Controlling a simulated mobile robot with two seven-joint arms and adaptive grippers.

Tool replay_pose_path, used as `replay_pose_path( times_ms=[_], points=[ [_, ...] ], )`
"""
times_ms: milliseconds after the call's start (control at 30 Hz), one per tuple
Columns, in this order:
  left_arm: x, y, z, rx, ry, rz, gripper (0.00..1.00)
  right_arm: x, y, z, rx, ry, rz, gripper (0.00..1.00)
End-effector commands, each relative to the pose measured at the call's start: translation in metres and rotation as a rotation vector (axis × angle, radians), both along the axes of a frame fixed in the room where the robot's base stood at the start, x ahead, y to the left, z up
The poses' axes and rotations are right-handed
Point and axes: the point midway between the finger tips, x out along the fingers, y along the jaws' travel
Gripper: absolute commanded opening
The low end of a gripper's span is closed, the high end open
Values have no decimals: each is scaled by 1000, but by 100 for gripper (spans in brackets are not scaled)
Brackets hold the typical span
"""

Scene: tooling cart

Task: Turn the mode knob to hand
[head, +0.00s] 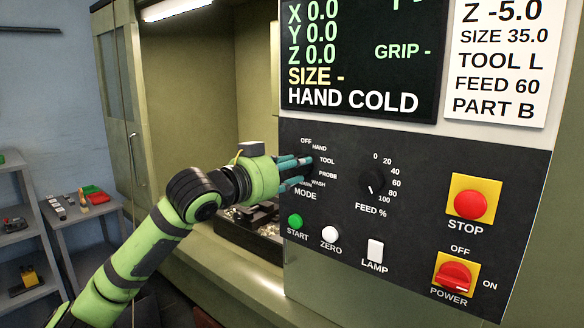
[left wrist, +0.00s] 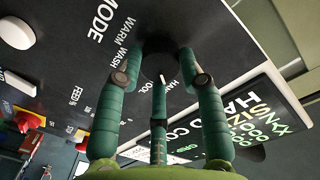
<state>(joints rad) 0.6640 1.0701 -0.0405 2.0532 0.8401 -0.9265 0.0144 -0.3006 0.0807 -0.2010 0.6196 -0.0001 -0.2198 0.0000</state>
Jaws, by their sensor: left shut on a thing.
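My left gripper (head: 303,170) reaches in from the left with its teal fingers at the MODE dial on the dark control panel (head: 335,225). It is shut on the mode knob (left wrist: 158,62), a dark round knob framed by the fingers in the left wrist view. In the head view the fingers and hand hide the knob. A small white mark shows on the knob near the HAND and TOOL labels; I cannot tell exactly which it points at. The screen (head: 360,55) above reads HAND COLD. My right gripper is not in view.
The panel also carries the FEED knob (head: 373,182), green START button (head: 295,221), white ZERO button (head: 331,234), LAMP switch (head: 375,250), red STOP button (head: 472,203) and red POWER switch (head: 454,276). A white card (head: 497,60) is above. Grey shelves (head: 75,215) stand at left.

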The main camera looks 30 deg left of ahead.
Motion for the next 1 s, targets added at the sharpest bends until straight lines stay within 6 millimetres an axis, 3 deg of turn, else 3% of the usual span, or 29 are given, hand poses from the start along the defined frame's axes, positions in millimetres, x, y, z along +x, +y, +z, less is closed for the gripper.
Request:
replay_pose_path(
  times_ms=[200, 233, 300, 700, 1000],
  points=[
    [-1, 1, 7, 1, -18, 3, 6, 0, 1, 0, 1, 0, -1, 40],
    [-1, 1, 7, 0, -18, 3, 43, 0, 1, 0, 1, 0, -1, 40],
    [-1, 1, 7, 0, -18, 2, 62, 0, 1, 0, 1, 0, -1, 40],
    [-3, 1, 2, -1, -5, 2, 62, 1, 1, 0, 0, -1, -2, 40],
    [-35, 5, 1, 1, -2, 1, 62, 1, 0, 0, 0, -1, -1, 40]
  ],
)
